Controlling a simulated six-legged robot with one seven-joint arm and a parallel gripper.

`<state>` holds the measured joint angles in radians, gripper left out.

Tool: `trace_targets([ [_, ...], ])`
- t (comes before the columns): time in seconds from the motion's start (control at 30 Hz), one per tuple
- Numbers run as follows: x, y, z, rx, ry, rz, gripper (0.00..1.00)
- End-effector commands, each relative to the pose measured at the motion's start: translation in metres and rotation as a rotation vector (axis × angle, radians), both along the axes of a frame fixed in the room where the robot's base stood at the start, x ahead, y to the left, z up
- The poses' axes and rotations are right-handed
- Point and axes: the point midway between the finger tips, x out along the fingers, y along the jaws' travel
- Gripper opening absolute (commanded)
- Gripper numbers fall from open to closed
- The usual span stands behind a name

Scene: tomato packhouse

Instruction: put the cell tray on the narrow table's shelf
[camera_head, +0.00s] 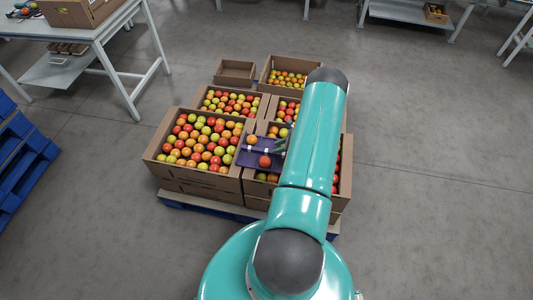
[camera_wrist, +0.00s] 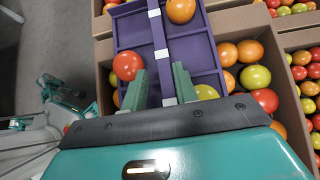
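The purple cell tray (camera_head: 245,159) lies on top of the tomato crates, partly hidden by my arm; it fills the upper middle of the wrist view (camera_wrist: 195,57). A red tomato (camera_wrist: 127,66) and an orange tomato (camera_wrist: 181,10) sit in it. A central rail (camera_wrist: 160,45) with white clips runs along it. My gripper (camera_wrist: 160,72) is open over the tray, one green finger on each side of the rail, with gaps visible; contact is not clear. A white table (camera_head: 115,28) with a lower shelf (camera_head: 58,76) stands at upper left; I cannot tell if it is the narrow one.
Cardboard crates of tomatoes (camera_head: 160,146) stand stacked on a blue pallet (camera_head: 205,208). A cardboard box (camera_head: 75,12) is on the white table. Blue pallets (camera_head: 20,170) lie at left. Another table with a low shelf (camera_head: 400,12) is at upper right. Floor on the right is clear.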

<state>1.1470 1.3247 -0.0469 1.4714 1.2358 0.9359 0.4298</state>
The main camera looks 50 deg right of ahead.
Motion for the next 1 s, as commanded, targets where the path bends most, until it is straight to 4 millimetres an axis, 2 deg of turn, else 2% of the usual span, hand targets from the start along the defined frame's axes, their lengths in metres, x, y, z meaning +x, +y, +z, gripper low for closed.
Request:
trace_targets([
  [0.27,0.015,0.007,-0.014,0.001,-0.001,0.002,0.29],
  [0.5,0.039,0.017,-0.038,0.001,0.000,0.002,0.29],
  [0.77,0.043,0.018,-0.042,-0.001,0.000,-0.001,0.29],
  [0.93,0.043,0.018,-0.042,-0.001,0.000,-0.001,0.00],
  [1.0,0.043,0.018,-0.041,-0.001,-0.002,0.000,0.00],
])
